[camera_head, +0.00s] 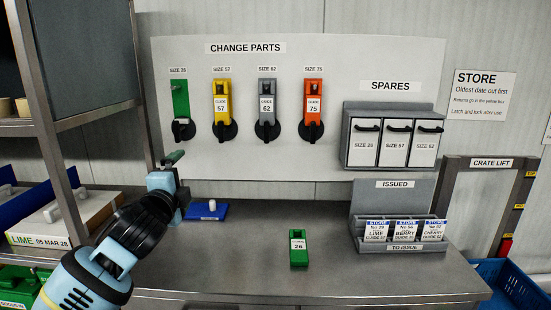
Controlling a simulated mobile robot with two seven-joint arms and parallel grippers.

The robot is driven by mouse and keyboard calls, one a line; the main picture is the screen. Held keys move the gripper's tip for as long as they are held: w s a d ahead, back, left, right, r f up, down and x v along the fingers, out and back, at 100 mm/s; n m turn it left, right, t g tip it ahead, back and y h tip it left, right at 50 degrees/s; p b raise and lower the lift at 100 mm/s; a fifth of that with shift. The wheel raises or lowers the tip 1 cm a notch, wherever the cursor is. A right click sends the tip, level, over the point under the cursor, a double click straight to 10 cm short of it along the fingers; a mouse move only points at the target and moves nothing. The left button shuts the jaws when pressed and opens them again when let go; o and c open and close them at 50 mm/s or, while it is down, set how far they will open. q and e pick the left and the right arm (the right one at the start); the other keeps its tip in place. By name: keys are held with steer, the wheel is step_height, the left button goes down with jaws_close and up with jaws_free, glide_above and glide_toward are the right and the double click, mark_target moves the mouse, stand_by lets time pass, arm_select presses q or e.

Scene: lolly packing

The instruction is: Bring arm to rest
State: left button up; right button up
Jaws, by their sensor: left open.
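My right gripper is not in view.
The change parts board (345,75) carries green, yellow, grey and orange parts. A blue pad (208,212) with a white knob lies beside the gripper. The issue rack (400,246) with cards stands right. A lime carton (62,222) is left.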

arm_select(q)
steer(key=s+d+f+n+g+h, duration=0.15)
steer(key=s+f, duration=0.25)
steer(key=f, duration=0.7)
steer(key=s+d+f+n+g, duration=0.1)
steer(key=s+f+n+g, duration=0.3)
steer(key=f, duration=0.6)
steer(key=s+d+f+n+t+h, duration=0.1)
steer(key=s+f, duration=0.4)
steer(key=f, duration=0.6)
steer(key=s+a+f+n+g, duration=0.1)
steer(key=s+f+n, duration=0.2)
steer(key=s+f, duration=0.3)
steer(key=s+f+n+g+y, duration=0.1)
steer(key=s+f+n, duration=0.2)
steer(key=s, duration=1)
steer(key=s+a+f+n+g, duration=0.1)
steer(key=s+f+n+g, duration=0.1)
steer(key=s+f, duration=0.6)
steer(key=shift+s+a+f+n, duration=0.35)
steer(key=shift+s+n, duration=0.3)
steer(key=shift+s, duration=0.25)
